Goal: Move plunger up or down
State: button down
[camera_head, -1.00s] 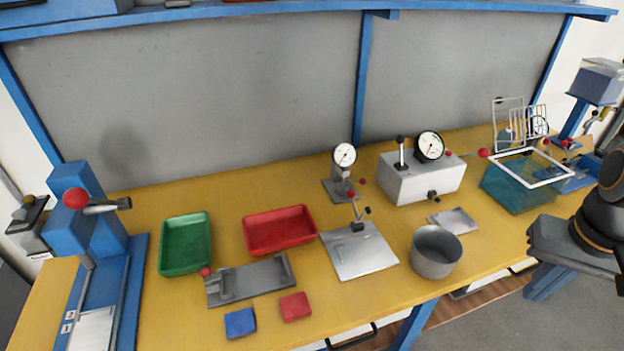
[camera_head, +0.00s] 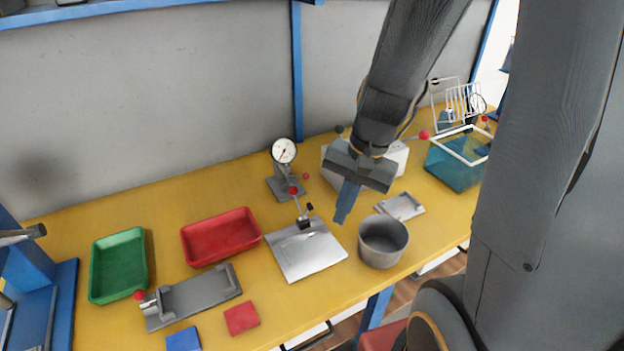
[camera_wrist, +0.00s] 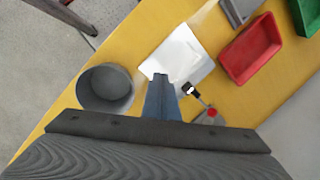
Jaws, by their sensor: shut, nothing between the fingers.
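My gripper (camera_head: 343,216) points down over the bench, fingers together and empty. I cannot tell which part is the plunger.
A grey pot (camera_head: 383,241) stands just right of my gripper. A red tray (camera_head: 221,237), green tray (camera_head: 119,265) and grey fixture (camera_head: 196,297) are left. A small plate (camera_head: 404,207) and teal basket (camera_head: 455,166) are right. Open yellow bench (camera_head: 160,222) shows behind the trays.

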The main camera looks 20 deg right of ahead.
jog(key=w+d+f+m+t+y+b, duration=0.1)
jog(key=w+d+f+m+t+y, duration=0.15)
jog(key=w+d+m, duration=0.4)
jog(key=w+d+f+m+t+y+b, duration=0.1)
jog(key=w+d+f+m+t+y, duration=0.2)
jog(key=w+m, duration=0.7)
jog(key=w+a+f, duration=0.1)
jog(key=w+a+f+m+p, duration=0.1)
jog(key=a+f, duration=0.1)
jog(key=a+f+m+h, duration=0.1)
jog(key=f, duration=0.1)
jog(key=shift+w+a+f+m+t, duration=0.15)
jog(key=shift+w+a+m+t, duration=0.1)
jog(key=shift+w+a+t, duration=0.15)
jog(key=shift+w+a+r+p, duration=0.7)
jog(key=shift+w+a+p, duration=0.25)
jog(key=shift+a+p, duration=0.05)
jog(key=shift+w+a+r, duration=0.2)
jog(key=shift+w+a, duration=0.1)
jog(key=shift+w, duration=0.1)
